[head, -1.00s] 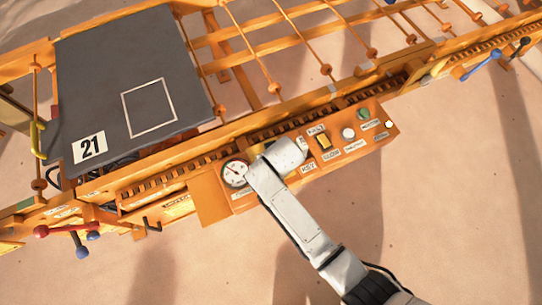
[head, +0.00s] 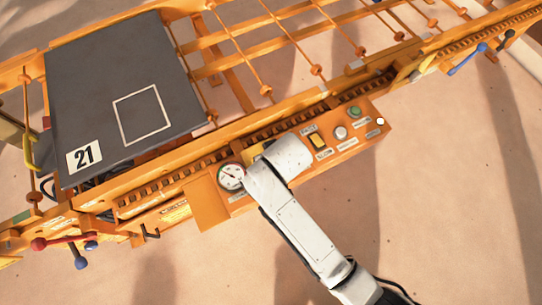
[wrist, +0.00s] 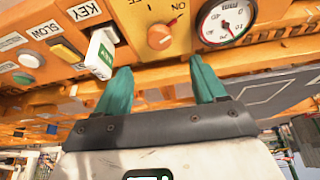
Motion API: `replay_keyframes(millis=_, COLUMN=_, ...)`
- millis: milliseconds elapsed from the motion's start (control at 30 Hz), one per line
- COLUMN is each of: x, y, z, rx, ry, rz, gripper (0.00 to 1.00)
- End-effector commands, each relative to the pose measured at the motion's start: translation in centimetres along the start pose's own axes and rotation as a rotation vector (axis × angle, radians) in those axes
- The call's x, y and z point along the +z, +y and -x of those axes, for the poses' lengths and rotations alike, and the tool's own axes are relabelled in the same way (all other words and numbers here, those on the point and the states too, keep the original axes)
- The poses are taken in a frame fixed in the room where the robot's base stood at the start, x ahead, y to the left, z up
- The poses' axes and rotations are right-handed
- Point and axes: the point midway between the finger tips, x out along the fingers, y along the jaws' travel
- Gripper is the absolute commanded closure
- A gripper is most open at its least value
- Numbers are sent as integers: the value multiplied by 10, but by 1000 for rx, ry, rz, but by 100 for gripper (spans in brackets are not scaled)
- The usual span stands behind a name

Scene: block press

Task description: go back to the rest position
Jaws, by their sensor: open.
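My gripper (wrist: 160,66) is open in the wrist view, with its two teal fingers apart and nothing between them. It faces the orange control panel (wrist: 275,12). A white key tag with a green label (wrist: 102,57) is in the panel just beyond the left finger; I cannot tell whether they touch. An orange knob (wrist: 160,37) marked ON shows beyond the gap between the fingers. In the head view my white arm covers part of the panel (head: 209,207), and the gripper is hidden behind it.
A round gauge (head: 231,177) is left of my arm. A yellow switch (head: 318,141), a white button (head: 341,132) and a green button (head: 355,111) are to its right. A dark plate marked 21 (head: 110,75) lies on the orange frame. Sandy ground in front is clear.

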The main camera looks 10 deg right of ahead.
Motion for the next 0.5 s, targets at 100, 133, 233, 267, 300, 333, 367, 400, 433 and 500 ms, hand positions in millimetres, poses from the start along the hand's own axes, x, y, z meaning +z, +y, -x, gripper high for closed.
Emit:
replay_keyframes(millis=100, x=0, y=0, z=6, rx=0, ry=0, rz=0, gripper=30)
replay_keyframes(millis=133, x=0, y=0, z=6, rx=0, ry=0, rz=0, gripper=30)
replay_keyframes(millis=233, x=0, y=0, z=7, rx=0, ry=0, rz=0, gripper=30)
replay_keyframes(millis=267, x=0, y=0, z=7, rx=0, ry=0, rz=0, gripper=30)
replay_keyframes(millis=300, x=0, y=0, z=6, rx=0, ry=0, rz=0, gripper=30)
replay_keyframes(millis=333, x=0, y=0, z=6, rx=0, ry=0, rz=0, gripper=30)
replay_keyframes(millis=367, x=0, y=0, z=6, rx=0, ry=0, rz=0, gripper=30)
replay_keyframes(millis=400, x=0, y=0, z=6, rx=0, ry=0, rz=0, gripper=30)
replay_keyframes(millis=433, x=0, y=0, z=6, rx=0, ry=0, rz=0, gripper=30)
replay_keyframes(millis=500, x=0, y=0, z=6, rx=0, ry=0, rz=0, gripper=30)
